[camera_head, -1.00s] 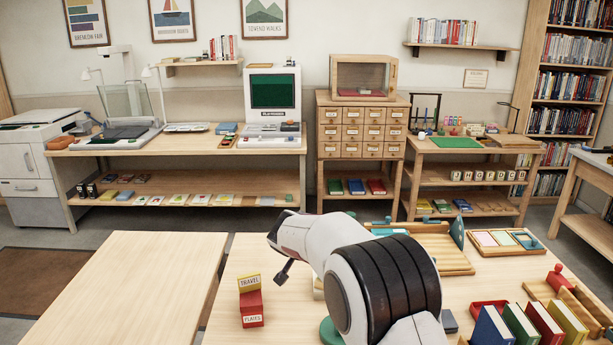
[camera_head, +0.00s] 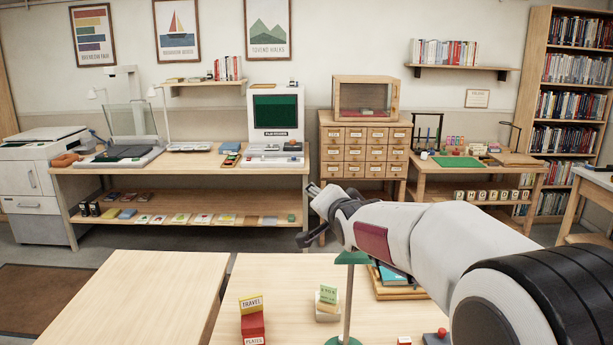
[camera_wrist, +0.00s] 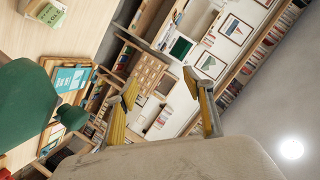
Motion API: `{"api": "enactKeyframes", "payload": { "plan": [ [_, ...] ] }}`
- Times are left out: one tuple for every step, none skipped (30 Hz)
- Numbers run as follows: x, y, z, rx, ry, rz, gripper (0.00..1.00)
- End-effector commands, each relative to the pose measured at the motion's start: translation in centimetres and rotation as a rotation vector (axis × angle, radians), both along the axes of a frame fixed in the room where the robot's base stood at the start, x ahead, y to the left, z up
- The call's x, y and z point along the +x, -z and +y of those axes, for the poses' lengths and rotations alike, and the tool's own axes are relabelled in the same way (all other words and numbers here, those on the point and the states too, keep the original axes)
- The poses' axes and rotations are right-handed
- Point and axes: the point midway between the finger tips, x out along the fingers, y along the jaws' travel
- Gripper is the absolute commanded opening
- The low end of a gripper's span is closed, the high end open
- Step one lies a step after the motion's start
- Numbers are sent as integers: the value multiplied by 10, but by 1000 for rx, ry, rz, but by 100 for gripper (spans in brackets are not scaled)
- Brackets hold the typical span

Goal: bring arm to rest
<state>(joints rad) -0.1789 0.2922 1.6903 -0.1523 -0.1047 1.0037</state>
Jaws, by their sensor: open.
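My arm reaches in from the lower right of the head view, and my gripper (camera_head: 314,193) is held in the air above the far side of the front table (camera_head: 285,285). In the wrist view my gripper (camera_wrist: 162,82) has its two yellow-padded fingers spread wide apart, with nothing between them. Beyond the fingers the wrist view shows the tilted room, with the card-drawer cabinet and wall pictures. The arm hides much of the right part of the table in the head view.
A green-shaded lamp (camera_head: 347,300) stands close below the arm; its shade (camera_wrist: 30,105) looms in the wrist view. The left table (camera_head: 135,295) is bare.

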Motion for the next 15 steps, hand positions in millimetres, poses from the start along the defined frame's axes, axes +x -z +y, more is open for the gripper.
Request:
{"api": "enactKeyframes", "payload": {
  "plan": [
    [-9, -10, -8, -4, 8, -8, 52],
    [-15, -13, -12, -10, 12, -10, 52],
    [-22, -18, -17, -18, 17, -12, 52],
    [-27, -19, -21, -27, 19, -8, 52],
    [-33, -22, -25, -36, 22, -7, 52],
    [-41, -24, -30, -49, 24, -3, 52],
    [-47, -26, -34, -59, 25, 2, 52],
    [-54, -27, -37, -71, 27, 7, 52],
    [-62, -27, -41, -87, 27, 15, 52],
    [-69, -28, -45, -100, 26, 22, 52],
    [-75, -27, -48, -113, 25, 31, 52],
    [-85, -27, -52, -130, 24, 42, 52],
    [-92, -26, -55, -144, 23, 52, 52],
    [-98, -26, -58, -156, 22, 61, 52],
    [-108, -24, -62, -176, 18, 75, 52]
  ]
}}
